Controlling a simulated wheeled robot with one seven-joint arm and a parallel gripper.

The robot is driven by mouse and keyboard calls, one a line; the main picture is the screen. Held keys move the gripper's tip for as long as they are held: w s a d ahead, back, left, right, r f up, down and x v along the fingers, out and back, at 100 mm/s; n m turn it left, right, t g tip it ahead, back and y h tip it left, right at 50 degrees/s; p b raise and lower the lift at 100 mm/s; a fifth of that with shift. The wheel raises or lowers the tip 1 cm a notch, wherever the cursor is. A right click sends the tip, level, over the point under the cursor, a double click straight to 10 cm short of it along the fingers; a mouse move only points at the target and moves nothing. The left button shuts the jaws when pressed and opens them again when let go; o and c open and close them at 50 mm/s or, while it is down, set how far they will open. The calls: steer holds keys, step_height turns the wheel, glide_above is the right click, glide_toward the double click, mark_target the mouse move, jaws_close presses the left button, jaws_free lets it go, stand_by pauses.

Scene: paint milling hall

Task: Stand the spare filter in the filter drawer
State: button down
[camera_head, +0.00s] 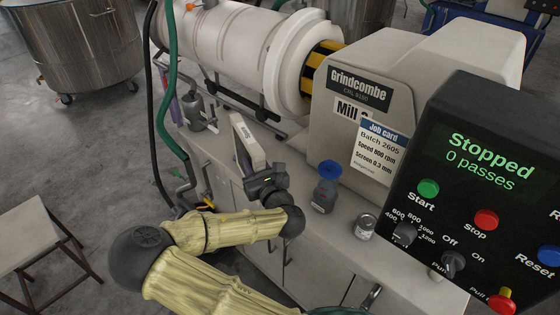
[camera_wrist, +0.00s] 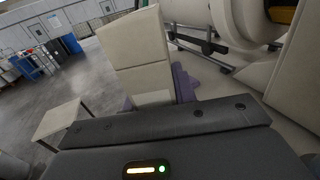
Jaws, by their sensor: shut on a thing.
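My gripper (camera_head: 262,178) is shut on a flat, cream-coloured panel that appears to be the spare filter (camera_head: 248,143). In the head view it stands up from the jaws, slightly tilted, with a small dark-printed label near its upper end. In the wrist view the filter (camera_wrist: 138,52) rises above the dark jaws, which hide its lower end. The held panel is in front of the mill bench's left part. I cannot make out an open filter drawer; the cabinet fronts (camera_head: 306,262) show below the worktop, partly behind my arm.
The mill (camera_head: 375,90) fills the back. A bottle with a blue cap (camera_head: 325,190) and a small jar (camera_head: 365,226) stand on the worktop. The control panel (camera_head: 480,170) reads "Stopped". A pump-like fitting (camera_head: 198,110) and hoses are at left. A stool (camera_head: 32,232) stands on open floor.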

steer(key=w+d+f+p, duration=0.1)
steer(key=w+d+f, duration=0.2)
steer(key=w+d, duration=0.4)
steer(key=shift+p, duration=0.4)
steer(key=shift+w+d+f+p, duration=0.1)
steer(key=shift+f+p, duration=0.15)
steer(key=shift+f, duration=0.75)
steer(key=shift+w+d+f+p, duration=0.1)
steer(key=shift+f+p, duration=0.1)
steer(key=shift+f, duration=0.85)
steer(key=c, duration=1.2)
jaws_free()
steer(key=shift+o, duration=0.4)
